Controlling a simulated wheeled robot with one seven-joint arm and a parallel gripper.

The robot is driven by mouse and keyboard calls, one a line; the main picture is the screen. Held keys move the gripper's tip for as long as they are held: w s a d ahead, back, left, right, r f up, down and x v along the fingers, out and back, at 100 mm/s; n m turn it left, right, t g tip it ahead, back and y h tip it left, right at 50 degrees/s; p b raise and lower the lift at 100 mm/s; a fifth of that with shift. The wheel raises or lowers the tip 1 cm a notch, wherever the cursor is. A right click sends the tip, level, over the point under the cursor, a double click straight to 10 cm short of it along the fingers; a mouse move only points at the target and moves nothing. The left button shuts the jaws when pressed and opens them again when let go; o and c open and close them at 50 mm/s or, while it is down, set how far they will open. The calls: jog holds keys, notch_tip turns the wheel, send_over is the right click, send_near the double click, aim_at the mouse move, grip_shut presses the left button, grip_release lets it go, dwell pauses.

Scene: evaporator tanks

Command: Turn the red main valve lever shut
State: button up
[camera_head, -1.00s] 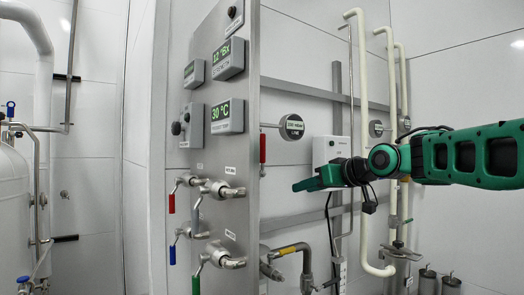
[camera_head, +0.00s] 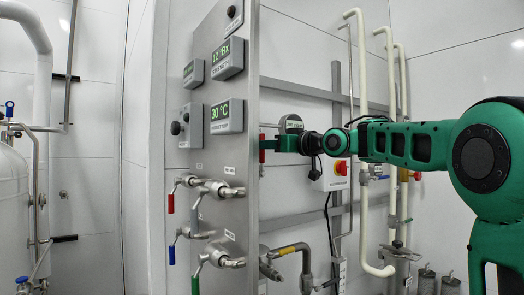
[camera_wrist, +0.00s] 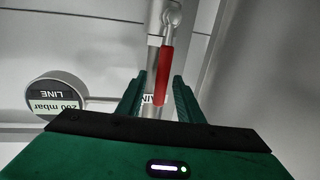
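The red lever (camera_wrist: 165,72) hangs from a metal valve on a pipe in the wrist view. In the head view, a small part of the red lever (camera_head: 262,156) shows beside the steel panel's right edge. My green gripper (camera_head: 272,145) is at the lever's height there. In the wrist view my gripper (camera_wrist: 160,82) is open, with its two fingers on either side of the lever's lower end. A gap shows at the left finger; the right finger is closer to the lever. A label behind the lever is partly hidden.
A round gauge reading 200 mbar (camera_wrist: 55,97) is left of the fingers in the wrist view. The steel panel (camera_head: 240,170) with other coloured levers stands left of my gripper. A white box with a red knob (camera_head: 335,172) is below my arm.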

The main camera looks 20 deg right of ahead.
jog(key=shift+w+a, duration=0.3)
jog(key=shift+w, duration=0.25)
grip_shut()
